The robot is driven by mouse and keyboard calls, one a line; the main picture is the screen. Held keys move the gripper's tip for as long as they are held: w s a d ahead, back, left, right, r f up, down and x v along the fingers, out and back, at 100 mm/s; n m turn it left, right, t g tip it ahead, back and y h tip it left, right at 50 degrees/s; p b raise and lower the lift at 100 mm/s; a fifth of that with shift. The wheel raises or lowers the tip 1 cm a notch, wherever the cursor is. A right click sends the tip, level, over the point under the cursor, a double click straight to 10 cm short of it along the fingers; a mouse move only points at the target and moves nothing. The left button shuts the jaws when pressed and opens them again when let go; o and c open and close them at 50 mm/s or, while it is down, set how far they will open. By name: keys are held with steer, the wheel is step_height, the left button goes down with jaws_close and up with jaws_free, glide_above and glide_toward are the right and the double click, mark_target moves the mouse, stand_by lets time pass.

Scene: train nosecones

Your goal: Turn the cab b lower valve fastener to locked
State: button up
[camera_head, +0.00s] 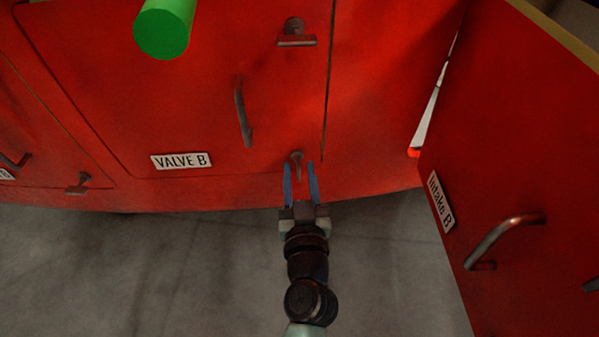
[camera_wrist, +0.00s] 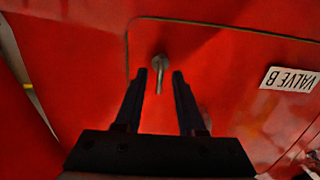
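The lower valve fastener (camera_head: 297,158) is a small dark metal latch at the lower right corner of the red VALVE B panel (camera_head: 205,110). Its handle appears to point down, along the panel's right edge. In the wrist view the fastener (camera_wrist: 159,68) shows just beyond and between the fingertips. My gripper (camera_head: 301,166) is open, with its two blue fingers on either side of the fastener's handle. In the wrist view my gripper (camera_wrist: 159,73) holds nothing. I cannot tell whether the fingers touch the handle.
An upper fastener (camera_head: 296,35) sits with its bar horizontal. A vertical grab handle (camera_head: 243,113) is on the panel. A green cylinder (camera_head: 165,27) juts out at upper left. The Intake B door (camera_head: 520,150) stands swung open on the right. Grey floor (camera_head: 150,270) lies below.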

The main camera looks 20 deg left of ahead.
jaws_close()
steer(key=shift+m, duration=0.4)
steer(key=m, duration=0.3)
steer(key=shift+d+m, duration=0.1)
steer(key=shift+m, duration=0.2)
steer(key=shift+w+d+f+m+p, duration=0.15)
steer(key=shift+m+p, duration=0.1)
steer(key=shift+m, duration=3.15)
steer(key=shift+s+f+m+p, duration=0.1)
steer(key=shift+m+p, duration=0.15)
steer(key=shift+m, duration=3.15)
